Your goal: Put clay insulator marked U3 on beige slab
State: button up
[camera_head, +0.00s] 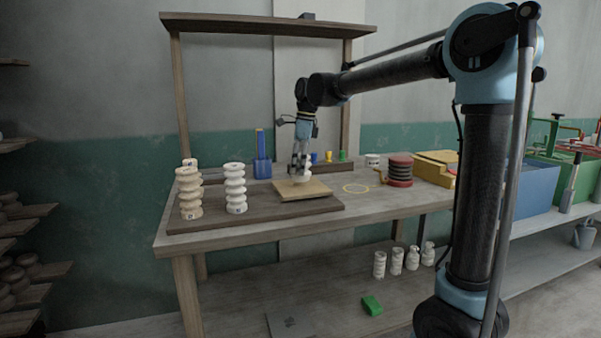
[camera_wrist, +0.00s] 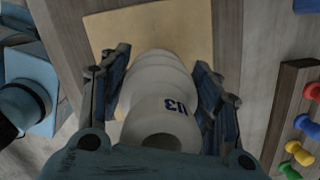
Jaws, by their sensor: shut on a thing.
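My gripper (camera_head: 299,168) is shut on a white ribbed clay insulator (camera_head: 307,168). In the wrist view the insulator (camera_wrist: 158,100) shows a dark blue U3 mark and sits between the two fingers (camera_wrist: 160,95). The beige slab (camera_head: 301,190) lies on a dark wooden board on the table; it also shows in the wrist view (camera_wrist: 190,28) beyond the insulator. The insulator is over the slab in the head view. I cannot tell whether its lower end touches the slab.
Tall ribbed insulators, cream (camera_head: 190,193) and white (camera_head: 235,189), stand on the left of the dark board (camera_head: 215,217). A blue holder (camera_head: 262,168), coloured pegs (camera_wrist: 304,124), a dark red ribbed stack (camera_head: 400,169) and a yellow box (camera_head: 436,168) stand around.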

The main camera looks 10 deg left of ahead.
jog(key=shift+f, duration=0.95)
jog(key=shift+f, duration=0.1)
jog(key=o, duration=1.7)
jog(key=r, duration=0.4)
jog(key=d+r, duration=0.1)
jog(key=r, duration=0.3)
jog(key=d+r, duration=0.1)
jog(key=r, duration=0.3)
jog(key=shift+w, duration=0.15)
